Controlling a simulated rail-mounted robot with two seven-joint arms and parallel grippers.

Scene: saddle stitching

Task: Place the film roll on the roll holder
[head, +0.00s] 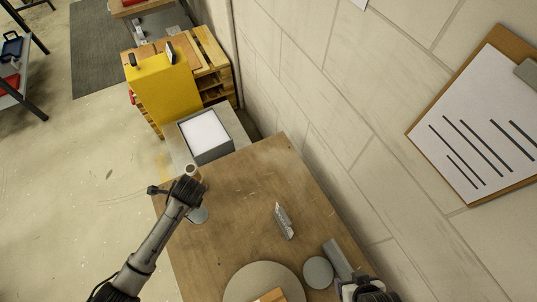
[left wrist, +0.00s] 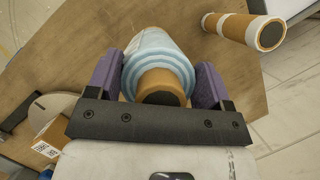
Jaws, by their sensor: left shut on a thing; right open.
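The film roll (left wrist: 157,55) has pale blue and white wrap and a brown core end. In the left wrist view it sits between the two purple fingers of my left gripper (left wrist: 158,84), which is shut on it. In the head view my left gripper (head: 189,197) is over the table's far left edge, and the pale blue roll (head: 199,215) shows partly beside it. My right gripper (head: 366,287) is open and empty at the bottom edge, partly cut off. I cannot tell for certain which thing is the roll holder.
An orange and white tube (left wrist: 245,30) with a dark end is apart from the roll near the table edge. The wall is at right.

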